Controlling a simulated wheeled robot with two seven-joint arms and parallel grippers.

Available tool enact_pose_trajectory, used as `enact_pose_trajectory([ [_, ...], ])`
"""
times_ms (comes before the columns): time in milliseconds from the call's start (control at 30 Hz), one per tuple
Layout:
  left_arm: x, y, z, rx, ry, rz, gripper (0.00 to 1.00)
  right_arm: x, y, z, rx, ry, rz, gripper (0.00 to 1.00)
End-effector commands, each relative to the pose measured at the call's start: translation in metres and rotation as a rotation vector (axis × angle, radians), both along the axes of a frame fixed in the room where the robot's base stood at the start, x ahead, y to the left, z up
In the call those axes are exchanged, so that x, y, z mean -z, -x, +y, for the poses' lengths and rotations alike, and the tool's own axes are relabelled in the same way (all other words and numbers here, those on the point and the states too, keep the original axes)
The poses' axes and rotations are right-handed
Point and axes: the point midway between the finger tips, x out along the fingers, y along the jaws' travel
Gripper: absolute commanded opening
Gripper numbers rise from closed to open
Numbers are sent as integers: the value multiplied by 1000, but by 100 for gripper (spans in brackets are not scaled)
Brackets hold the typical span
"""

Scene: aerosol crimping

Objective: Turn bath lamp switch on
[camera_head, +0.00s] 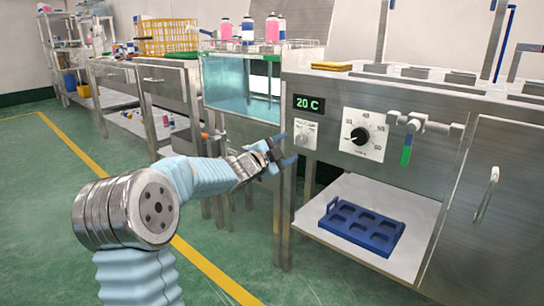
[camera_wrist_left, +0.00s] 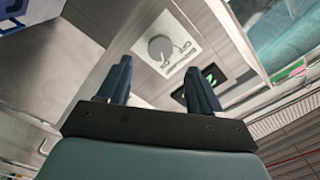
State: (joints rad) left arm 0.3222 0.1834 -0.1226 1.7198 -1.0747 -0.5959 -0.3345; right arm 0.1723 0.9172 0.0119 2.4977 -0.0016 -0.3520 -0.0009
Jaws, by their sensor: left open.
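The likely bath lamp switch is a small round knob on a white plate (camera_head: 304,134), on the steel front panel below the green "20 C" display (camera_head: 309,104). The plate's lettering is too small to read. In the left wrist view the grey knob (camera_wrist_left: 160,47) lies ahead, between and beyond the fingertips. My left gripper (camera_head: 284,150) is open and empty, just left of the knob plate and apart from it. It also shows in the left wrist view (camera_wrist_left: 157,70). My right gripper is not in view.
A larger dial (camera_head: 359,136) and a green-handled valve (camera_head: 407,145) are right of the knob. A glass-walled water bath (camera_head: 230,85) stands left. A blue tray (camera_head: 362,228) lies on the shelf below. Green floor is free at left.

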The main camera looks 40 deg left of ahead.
Motion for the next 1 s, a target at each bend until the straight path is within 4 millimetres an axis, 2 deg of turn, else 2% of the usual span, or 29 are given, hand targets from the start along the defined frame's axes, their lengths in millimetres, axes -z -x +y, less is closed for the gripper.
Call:
enact_pose_trajectory([
  [100, -1, 29, 3, -2, 0, -1, 65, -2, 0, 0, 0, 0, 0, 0],
  [200, -1, 49, 4, -2, -1, 0, 65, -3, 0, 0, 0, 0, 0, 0],
  [333, 0, 65, 5, -1, 0, 1, 65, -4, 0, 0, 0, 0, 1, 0],
  [500, 0, 72, 5, 1, -1, 1, 65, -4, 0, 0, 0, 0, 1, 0],
  [1000, 2, 71, 5, 1, 3, 3, 65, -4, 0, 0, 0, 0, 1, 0],
])
